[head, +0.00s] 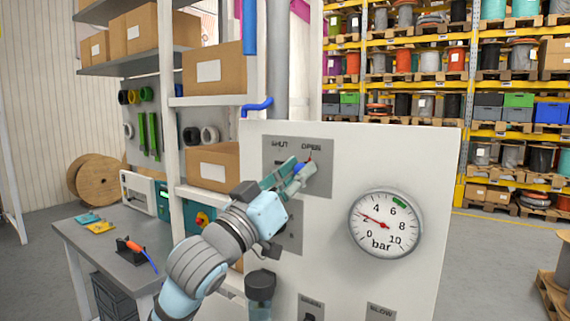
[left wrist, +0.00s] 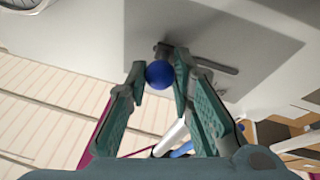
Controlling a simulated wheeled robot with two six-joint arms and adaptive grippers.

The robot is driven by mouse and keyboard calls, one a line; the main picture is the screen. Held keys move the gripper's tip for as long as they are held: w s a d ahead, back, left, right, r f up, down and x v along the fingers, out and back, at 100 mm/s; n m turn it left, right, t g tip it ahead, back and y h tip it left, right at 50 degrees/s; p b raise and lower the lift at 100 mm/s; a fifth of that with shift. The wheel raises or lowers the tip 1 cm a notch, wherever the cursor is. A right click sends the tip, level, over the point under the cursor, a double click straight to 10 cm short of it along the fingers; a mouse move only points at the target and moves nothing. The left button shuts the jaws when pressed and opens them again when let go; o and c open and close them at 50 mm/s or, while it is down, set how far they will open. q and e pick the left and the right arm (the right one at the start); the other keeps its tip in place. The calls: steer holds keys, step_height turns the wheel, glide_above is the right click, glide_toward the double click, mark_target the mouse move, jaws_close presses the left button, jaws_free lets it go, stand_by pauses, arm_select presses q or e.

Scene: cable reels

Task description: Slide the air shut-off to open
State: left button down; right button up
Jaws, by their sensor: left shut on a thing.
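The air shut-off is a blue ball knob (head: 299,168) on a grey plate (head: 322,180) marked SHUT at left and OPEN at right. The knob is mostly covered by my gripper and sits near the OPEN end, just below that word. My left gripper (head: 297,172) reaches up to the plate and is shut on the knob. In the left wrist view the blue knob (left wrist: 159,74) sits between the two green fingertips, with a dark slot running beside it. My right gripper is not in view.
A round bar gauge (head: 385,222) is on the white panel (head: 425,150) right of the plate, its red needle near 2. A dark-capped clear bowl (head: 261,288) is below my arm. A workbench (head: 120,255) and shelves stand left; reel racks stand behind.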

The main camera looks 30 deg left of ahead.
mark_target(299, 169)
arm_select(q)
steer(key=c, duration=1.4)
jaws_free()
steer(key=shift+d, duration=0.35)
steer(key=shift+a+r, duration=0.15)
steer(key=r, duration=1)
steer(key=shift+d, duration=0.25)
steer(key=shift+f, duration=0.1)
steer(key=shift+a, duration=0.2)
steer(key=shift+f, duration=0.1)
